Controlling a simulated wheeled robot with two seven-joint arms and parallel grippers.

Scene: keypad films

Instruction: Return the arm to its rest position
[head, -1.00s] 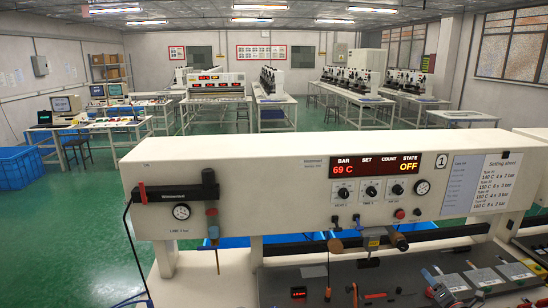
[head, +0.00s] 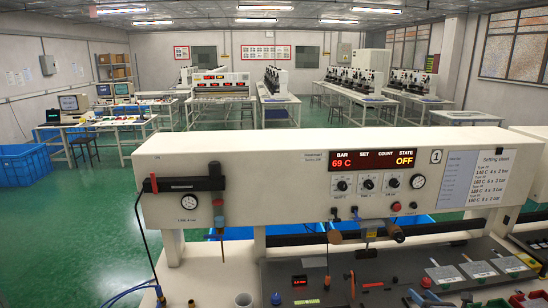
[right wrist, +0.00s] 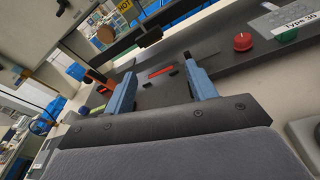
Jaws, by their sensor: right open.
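My right gripper (right wrist: 160,70) shows in the right wrist view, with its two blue fingers spread apart. It is open, and nothing is held between the fingers. Beyond the fingertips is the dark work surface (right wrist: 205,60) with a red-handled tool (right wrist: 160,72) lying on it. The fingers look apart from these things; the exact height cannot be told. In the head view I cannot clearly make out the right gripper among the small items at the lower edge. My left gripper is not in view.
The white press (head: 270,180) spans the bench, its display (head: 374,159) reading 69 C and OFF. Small tools and labelled tiles (head: 478,269) lie on the dark mat (head: 330,270). A red knob (right wrist: 243,41) and a green knob (right wrist: 286,33) stand beside a plate reading Type 30.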

